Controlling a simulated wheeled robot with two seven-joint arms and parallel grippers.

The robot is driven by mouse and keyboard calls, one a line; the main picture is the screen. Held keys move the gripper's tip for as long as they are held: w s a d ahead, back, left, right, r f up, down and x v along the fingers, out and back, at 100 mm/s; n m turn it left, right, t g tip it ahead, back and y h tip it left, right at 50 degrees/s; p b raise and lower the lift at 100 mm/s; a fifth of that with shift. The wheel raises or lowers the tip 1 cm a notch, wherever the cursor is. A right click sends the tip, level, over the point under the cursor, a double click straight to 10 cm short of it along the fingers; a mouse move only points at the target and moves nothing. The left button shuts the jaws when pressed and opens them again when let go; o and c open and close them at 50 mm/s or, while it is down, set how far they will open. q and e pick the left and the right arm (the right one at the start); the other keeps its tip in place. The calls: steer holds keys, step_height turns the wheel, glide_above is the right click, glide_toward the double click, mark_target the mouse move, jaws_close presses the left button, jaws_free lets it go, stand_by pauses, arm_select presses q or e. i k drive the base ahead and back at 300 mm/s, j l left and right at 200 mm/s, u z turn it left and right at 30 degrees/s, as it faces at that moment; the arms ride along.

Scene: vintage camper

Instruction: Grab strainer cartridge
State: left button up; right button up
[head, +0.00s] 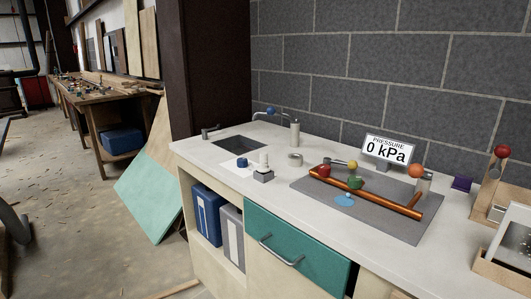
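I cannot tell for certain which thing is the strainer cartridge. A small pale cylinder (264,160) stands upright on a grey block (263,176) on the white counter. A second pale upright cylinder (294,133) stands at the back, right of the sink. A short grey ring-like piece (295,158) lies between it and the copper pipe (370,195). The pipe lies on a grey mat (408,229), with red, yellow, green and orange knobs around it and a blue patch (344,199) in front. Neither of my grippers shows in the head view.
The counter holds a sink (239,143) with a blue-topped tap and a pressure display (388,149) reading 0 kPa. A wooden stand with a red ball (502,151) is at the right. Below are a teal drawer (297,250) and blue and grey binders. Open floor lies left.

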mark_target(263, 168)
steer(key=i+j+z, duration=0.2)
steer(key=i+j, duration=0.15)
steer(key=j, duration=0.3)
steer(key=i+j+z, duration=0.1)
steer(key=j, duration=0.2)
steer(key=i+j+z, duration=0.1)
steer(key=j, duration=0.25)
steer(key=i+j+z, duration=0.1)
steer(key=i+j, duration=0.15)
steer(key=j, duration=0.15)
steer(key=i+j+z, duration=0.1)
steer(key=j, duration=0.25)
steer(key=i+j+z, duration=0.1)
steer(key=j, duration=0.3)
steer(key=i+l, duration=0.05)
